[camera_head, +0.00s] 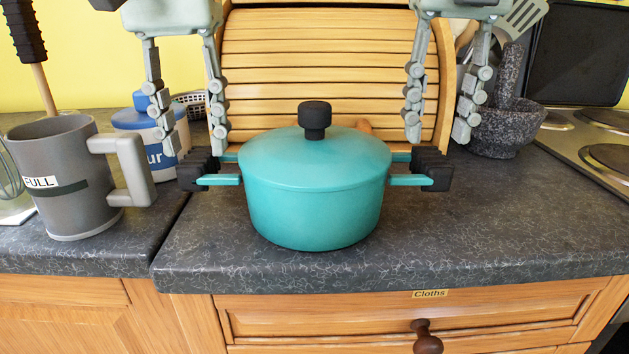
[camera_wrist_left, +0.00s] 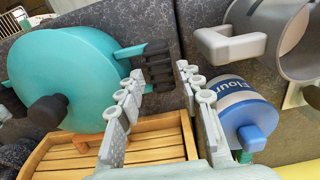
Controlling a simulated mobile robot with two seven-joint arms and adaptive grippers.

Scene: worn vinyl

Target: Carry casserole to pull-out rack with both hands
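The teal casserole (camera_head: 315,200), with a lid and black knob (camera_head: 314,118), stands upright on the dark worktop near its front edge. It has a handle with black grips on each side. My left gripper (camera_head: 196,150) is open, fingers pointing down, above and around the left handle (camera_head: 205,172). In the left wrist view that handle's black grip (camera_wrist_left: 158,65) lies just beyond and between the open fingertips (camera_wrist_left: 158,78). My right gripper (camera_head: 438,140) is open just above the right handle (camera_head: 435,170). Neither seems closed on anything. I cannot identify the pull-out rack.
A grey jug (camera_head: 62,185) and flour jar (camera_head: 140,125) stand left, close to my left gripper. A wooden bread bin (camera_head: 320,65) is behind. A mortar (camera_head: 510,125) and hob (camera_head: 590,150) are right. Worktop right of the casserole is clear. A "Cloths" drawer (camera_head: 400,318) is below.

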